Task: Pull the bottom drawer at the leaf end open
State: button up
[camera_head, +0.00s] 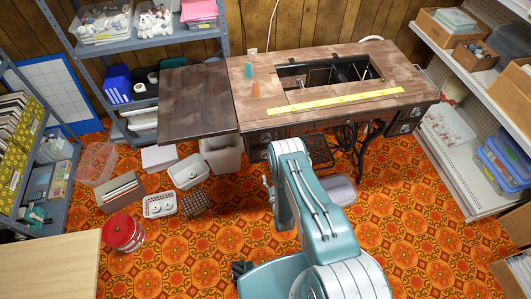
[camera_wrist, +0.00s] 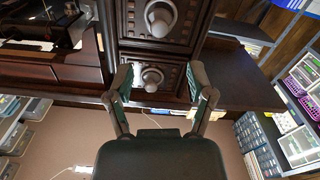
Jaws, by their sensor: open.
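The sewing table (camera_head: 300,62) stands at the back with its dark leaf (camera_head: 195,100) on the left. The drawer bank (camera_head: 262,137) under that end is partly hidden by my arm. The wrist view seems upside down: the leaf (camera_wrist: 240,92) is at right, and two drawer fronts with round knobs show. The bottom drawer's knob (camera_wrist: 160,18) seems to be the large one at the picture's top. The other knob (camera_wrist: 152,77) appears between my gripper's (camera_wrist: 160,82) spread fingers. My gripper is open and empty; contact cannot be told. Both drawers look shut.
A white bin (camera_head: 222,155), a white tub (camera_head: 188,172) and a red tin (camera_head: 124,232) stand on the floor left of my arm. The treadle ironwork (camera_head: 350,145) is right of the drawer bank. Shelves line both sides.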

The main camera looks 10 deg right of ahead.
jog(key=w, duration=1)
jog(key=shift+w, duration=0.15)
grip_shut()
